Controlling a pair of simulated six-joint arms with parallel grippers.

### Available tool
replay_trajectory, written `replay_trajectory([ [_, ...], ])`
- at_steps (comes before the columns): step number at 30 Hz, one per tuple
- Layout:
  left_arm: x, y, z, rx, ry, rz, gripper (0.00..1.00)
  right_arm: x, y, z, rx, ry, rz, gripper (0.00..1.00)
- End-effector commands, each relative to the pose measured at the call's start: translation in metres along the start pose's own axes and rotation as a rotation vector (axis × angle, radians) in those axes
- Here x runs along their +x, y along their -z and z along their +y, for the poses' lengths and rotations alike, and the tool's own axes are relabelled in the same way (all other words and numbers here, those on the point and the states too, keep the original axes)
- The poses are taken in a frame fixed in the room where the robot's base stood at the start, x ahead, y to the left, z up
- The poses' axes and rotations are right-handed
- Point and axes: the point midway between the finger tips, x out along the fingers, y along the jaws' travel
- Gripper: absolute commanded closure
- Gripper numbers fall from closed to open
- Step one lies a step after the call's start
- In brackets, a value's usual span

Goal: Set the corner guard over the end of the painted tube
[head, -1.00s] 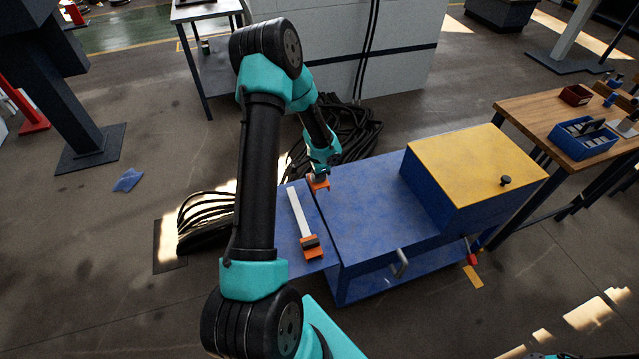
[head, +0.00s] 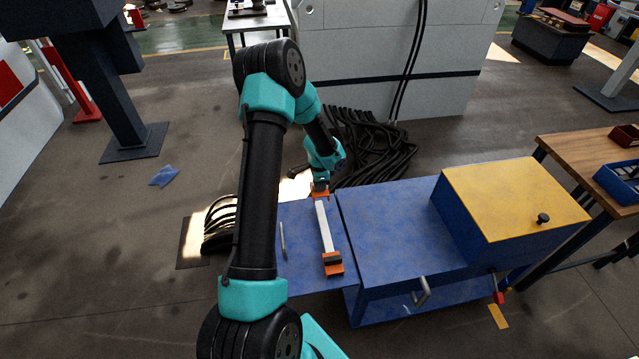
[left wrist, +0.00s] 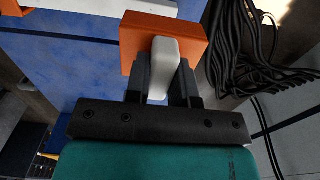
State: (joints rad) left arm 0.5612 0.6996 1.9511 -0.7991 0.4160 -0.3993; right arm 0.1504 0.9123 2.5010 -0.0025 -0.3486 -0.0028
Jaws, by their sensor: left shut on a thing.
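The painted tube (head: 324,228) is a white bar lying on the blue bench, with an orange piece with a black part (head: 333,263) at its near end. The tube also shows at the top of the left wrist view (left wrist: 100,5). My left gripper (head: 320,184) is at the tube's far end. It is shut on the pale tab of the orange corner guard (left wrist: 130,45), which also shows in the head view (head: 320,193). The guard overlaps the tube's end in view; whether it touches or sits over it I cannot tell. My right gripper is not in view.
The blue bench (head: 390,225) carries a yellow-topped box (head: 515,195) on its right. A thin grey bar (head: 283,240) stands left of the tube. Black cables (head: 375,150) lie on the floor behind. A wooden table (head: 590,160) is at the right.

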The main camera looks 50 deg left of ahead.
Motion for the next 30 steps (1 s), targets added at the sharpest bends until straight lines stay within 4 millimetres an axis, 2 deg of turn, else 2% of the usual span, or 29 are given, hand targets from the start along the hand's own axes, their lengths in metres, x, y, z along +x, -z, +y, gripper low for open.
replay_trajectory([
  [30,0.076,0.000,0.000,0.001,-0.001,-0.001,1.00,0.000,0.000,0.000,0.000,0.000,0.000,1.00],
])
